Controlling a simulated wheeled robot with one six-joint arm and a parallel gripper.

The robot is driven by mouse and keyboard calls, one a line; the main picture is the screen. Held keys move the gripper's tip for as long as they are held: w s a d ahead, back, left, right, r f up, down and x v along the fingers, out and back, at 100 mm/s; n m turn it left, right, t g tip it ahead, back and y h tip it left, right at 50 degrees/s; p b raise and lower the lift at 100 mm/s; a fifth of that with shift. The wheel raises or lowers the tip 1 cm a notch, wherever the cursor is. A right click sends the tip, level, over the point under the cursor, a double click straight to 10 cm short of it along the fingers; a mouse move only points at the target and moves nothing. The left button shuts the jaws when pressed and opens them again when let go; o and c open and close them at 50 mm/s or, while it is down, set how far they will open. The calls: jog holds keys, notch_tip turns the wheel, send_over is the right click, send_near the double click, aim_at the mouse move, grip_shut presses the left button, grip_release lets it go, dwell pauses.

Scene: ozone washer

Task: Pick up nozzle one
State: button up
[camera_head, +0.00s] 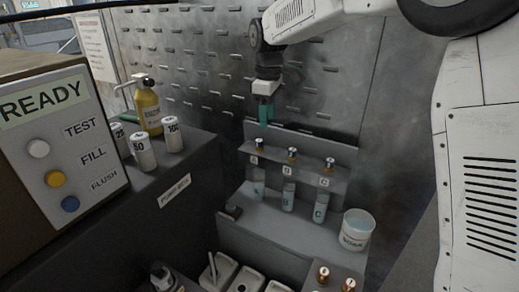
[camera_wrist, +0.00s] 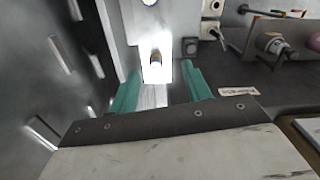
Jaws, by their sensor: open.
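Two more brass-topped pieces stand at the bottom edge, one left (camera_head: 323,274) and one right (camera_head: 349,284). I cannot read which piece is nozzle one. My gripper (camera_head: 265,113) has teal fingers, points down and hangs above the A end of the shelf.
Bottles marked A, B and C stand below the shelf (camera_head: 300,172). A white bucket (camera_head: 355,231) is right of them. A slotted metal wall (camera_head: 200,60) rises behind. The READY panel (camera_head: 55,140), white-capped jars (camera_head: 145,150) and a yellow pump bottle (camera_head: 148,108) are at left.

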aim_at(259, 140)
jog(key=shift+n, duration=0.6)
jog(key=w+a+f, duration=0.2)
jog(key=f, duration=0.1)
jog(key=shift+w+a, duration=0.2)
jog(key=shift+w, duration=0.05)
jog(key=f, duration=0.7)
jog(key=shift+w+d, duration=0.1)
jog(key=shift+d, duration=0.15)
grip_shut()
